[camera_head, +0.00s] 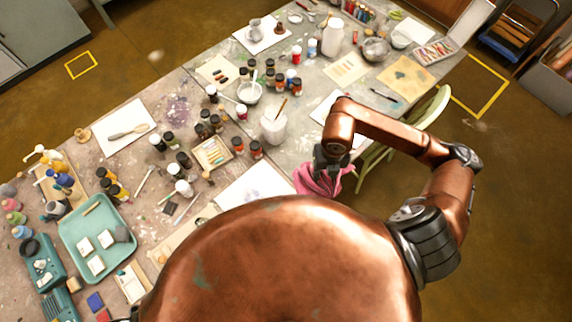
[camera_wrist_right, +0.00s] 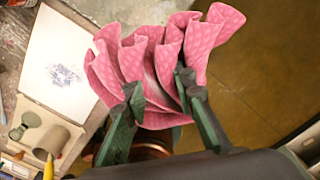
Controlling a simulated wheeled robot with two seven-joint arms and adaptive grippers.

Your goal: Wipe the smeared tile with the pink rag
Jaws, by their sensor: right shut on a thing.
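The pink rag (camera_head: 318,180) is bunched in my right gripper (camera_head: 328,165), at the table's near right edge. In the right wrist view the crumpled, patterned rag (camera_wrist_right: 165,55) fans out past my right gripper's fingers (camera_wrist_right: 158,88), which are shut on it. A white sheet or tile (camera_head: 250,190) with a faint blue-grey smear lies on the table to the left of the rag. My left gripper does not show.
A teal tray (camera_head: 68,222) with several small white pieces stands at lower left. A white container (camera_head: 274,125) with a brush, a palette box (camera_head: 212,152) and several bottles crowd the middle. A pale green chair (camera_head: 437,103) stands beside the table's right edge.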

